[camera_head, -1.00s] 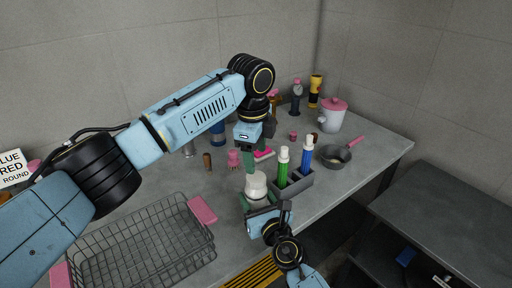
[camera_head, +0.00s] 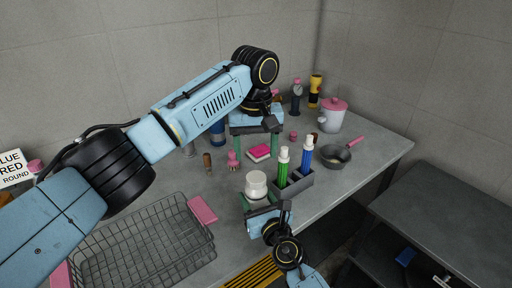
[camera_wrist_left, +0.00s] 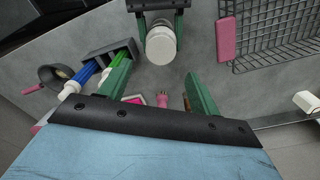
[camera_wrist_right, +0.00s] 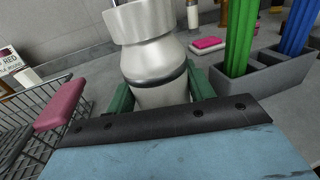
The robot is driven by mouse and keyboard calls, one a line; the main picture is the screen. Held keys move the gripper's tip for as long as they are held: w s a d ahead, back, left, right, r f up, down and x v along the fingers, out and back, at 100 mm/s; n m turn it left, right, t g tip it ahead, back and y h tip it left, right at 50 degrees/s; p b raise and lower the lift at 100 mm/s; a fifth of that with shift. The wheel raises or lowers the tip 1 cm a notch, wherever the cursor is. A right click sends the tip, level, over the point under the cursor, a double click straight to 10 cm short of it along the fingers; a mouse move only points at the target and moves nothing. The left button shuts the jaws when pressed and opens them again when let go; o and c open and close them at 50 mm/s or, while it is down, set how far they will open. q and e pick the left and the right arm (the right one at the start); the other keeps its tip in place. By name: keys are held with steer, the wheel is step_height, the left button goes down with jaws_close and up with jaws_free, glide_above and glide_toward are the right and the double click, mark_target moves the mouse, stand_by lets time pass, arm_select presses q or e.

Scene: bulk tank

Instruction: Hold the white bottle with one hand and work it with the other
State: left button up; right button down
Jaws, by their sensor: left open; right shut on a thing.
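The white bottle (camera_head: 256,184) stands upright near the front of the grey table, with a wide white lid on top. My right gripper (camera_head: 259,203) is shut on the bottle's body from the front; the right wrist view shows the bottle (camera_wrist_right: 154,60) between its green fingers. My left gripper (camera_head: 254,143) is open and empty, higher up and behind the bottle, apart from it. In the left wrist view its green fingers are spread wide, and the bottle's lid (camera_wrist_left: 161,43) shows beyond them.
A grey holder (camera_head: 293,186) with a green and a blue bottle stands close right of the white bottle. A wire basket (camera_head: 140,245) with pink handles is at the left. A pink brush (camera_head: 233,160), a pink block (camera_head: 259,152), a pan (camera_head: 332,158) and a pot (camera_head: 333,116) stand behind.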

mark_target(256, 177)
arm_select(q)
steer(key=n, duration=0.6)
steer(key=shift+r, duration=0.15)
steer(key=shift+f, duration=4.05)
steer(key=shift+c, duration=0.2)
